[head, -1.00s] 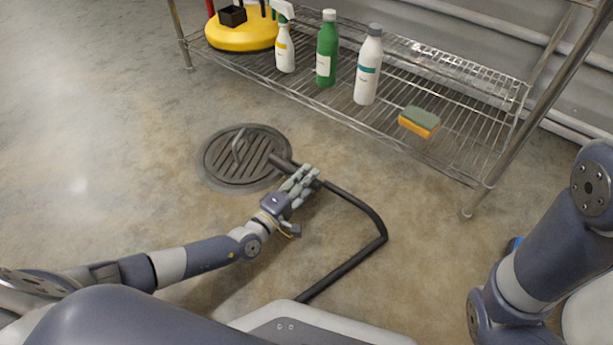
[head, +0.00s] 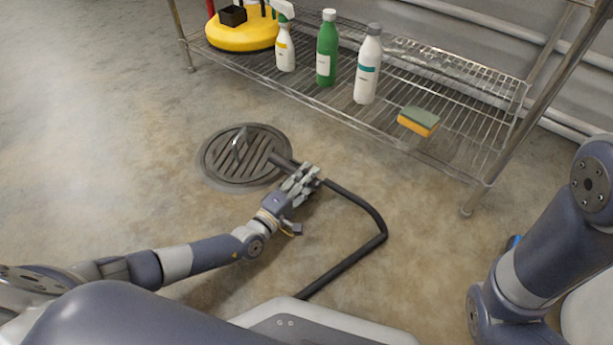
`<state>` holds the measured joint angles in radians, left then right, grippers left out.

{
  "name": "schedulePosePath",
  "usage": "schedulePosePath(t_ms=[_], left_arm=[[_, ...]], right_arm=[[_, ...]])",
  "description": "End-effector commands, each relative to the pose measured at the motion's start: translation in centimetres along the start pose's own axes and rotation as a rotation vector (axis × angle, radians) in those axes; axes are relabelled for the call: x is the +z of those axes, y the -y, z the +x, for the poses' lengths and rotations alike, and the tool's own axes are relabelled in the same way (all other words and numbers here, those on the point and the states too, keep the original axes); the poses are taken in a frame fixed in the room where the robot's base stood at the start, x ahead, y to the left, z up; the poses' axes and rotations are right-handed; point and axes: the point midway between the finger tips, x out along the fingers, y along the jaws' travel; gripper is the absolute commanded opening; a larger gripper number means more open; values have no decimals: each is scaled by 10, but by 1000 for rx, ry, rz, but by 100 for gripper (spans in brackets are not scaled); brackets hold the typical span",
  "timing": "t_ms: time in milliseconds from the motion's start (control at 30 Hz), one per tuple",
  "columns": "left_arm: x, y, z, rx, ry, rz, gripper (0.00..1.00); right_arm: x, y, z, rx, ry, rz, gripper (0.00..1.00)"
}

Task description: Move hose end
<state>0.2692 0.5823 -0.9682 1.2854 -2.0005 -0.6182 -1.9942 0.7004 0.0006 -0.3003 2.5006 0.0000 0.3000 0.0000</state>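The black hose (head: 366,209) lies on the floor in a bent line. Its end (head: 281,160) rests at the right edge of the round slotted floor drain (head: 222,172). My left gripper (head: 308,181) reaches in from the left, with its fingers over the hose just behind that end. The fingers hide a short stretch of hose, and I cannot tell whether they are closed around it.
A wire shelf (head: 459,147) stands behind the drain. It holds a yellow round machine (head: 243,35), a spray bottle (head: 285,50), a green bottle (head: 326,60), a white bottle (head: 367,75) and a sponge (head: 418,123). The floor left of the drain is clear.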

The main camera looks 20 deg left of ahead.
Motion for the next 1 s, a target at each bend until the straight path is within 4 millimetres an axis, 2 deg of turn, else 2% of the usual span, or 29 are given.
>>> schedulePosePath(t_ms=[33,367,400,467,633,733,1000], left_arm=[[2,23,-7,-51,5,-6,58],[2,23,-7,-51,6,-7,58],[2,23,-7,-51,6,-7,34],[2,23,-7,-51,6,-7,48],[3,24,-10,-53,6,-8,48],[2,23,-19,-53,5,-7,49],[0,14,-72,-36,3,1,53]], right_arm=[[-1,0,-2,0,0,0,40],[-1,0,-3,0,0,0,40],[-1,0,-3,0,0,-1,40],[-1,0,-3,0,0,-1,40],[1,0,-3,3,4,0,40],[0,0,-3,3,3,0,40],[0,0,-2,1,2,0,40]])
